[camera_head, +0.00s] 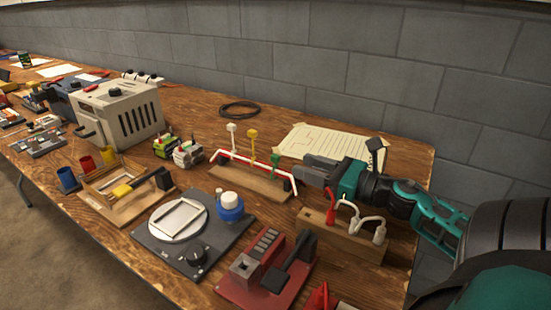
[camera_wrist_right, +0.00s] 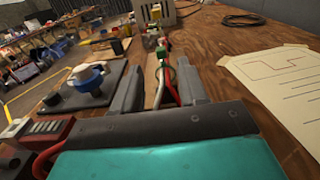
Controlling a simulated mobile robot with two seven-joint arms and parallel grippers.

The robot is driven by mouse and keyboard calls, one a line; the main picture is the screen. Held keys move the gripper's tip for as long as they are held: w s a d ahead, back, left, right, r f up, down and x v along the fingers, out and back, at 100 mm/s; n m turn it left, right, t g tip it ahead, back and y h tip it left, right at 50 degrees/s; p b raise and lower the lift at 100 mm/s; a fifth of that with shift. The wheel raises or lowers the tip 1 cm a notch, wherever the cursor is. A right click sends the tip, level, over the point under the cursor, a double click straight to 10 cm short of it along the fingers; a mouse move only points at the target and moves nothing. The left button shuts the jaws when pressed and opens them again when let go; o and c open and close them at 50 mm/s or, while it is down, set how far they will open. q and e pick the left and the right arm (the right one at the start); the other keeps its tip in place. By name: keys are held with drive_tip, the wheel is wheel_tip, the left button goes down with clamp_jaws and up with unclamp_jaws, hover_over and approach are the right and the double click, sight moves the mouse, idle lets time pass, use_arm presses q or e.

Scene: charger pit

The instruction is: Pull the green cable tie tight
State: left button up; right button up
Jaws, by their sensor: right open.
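The green cable tie (camera_head: 276,159) stands near the right end of a red and white cable bundle (camera_head: 245,164), which runs above a wooden base (camera_head: 250,184). A white tie (camera_head: 231,128) and a yellow tie (camera_head: 252,134) stand farther left on the same bundle. My right gripper (camera_head: 304,173) is open just to the right of the green tie, its fingers pointing at it. In the right wrist view the green tie (camera_wrist_right: 162,63) shows beyond the gap between the open fingers (camera_wrist_right: 158,72), with the cables running between them. Contact is not clear. My left gripper is not in view.
A wooden block with red and white plugs (camera_head: 342,236) stands below my right wrist. A drawn paper sheet (camera_head: 325,144) lies behind the gripper. A dark turntable plate (camera_head: 160,254) and a red fixture (camera_head: 262,278) are in front. A black cable coil (camera_head: 239,109) lies by the wall.

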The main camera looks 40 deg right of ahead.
sight(279, 158)
drive_tip(key=b+x, duration=0.1)
drive_tip(key=x, duration=0.7)
drive_tip(key=shift+w, duration=0.4)
clamp_jaws()
drive_tip(key=shift+a, duration=0.1)
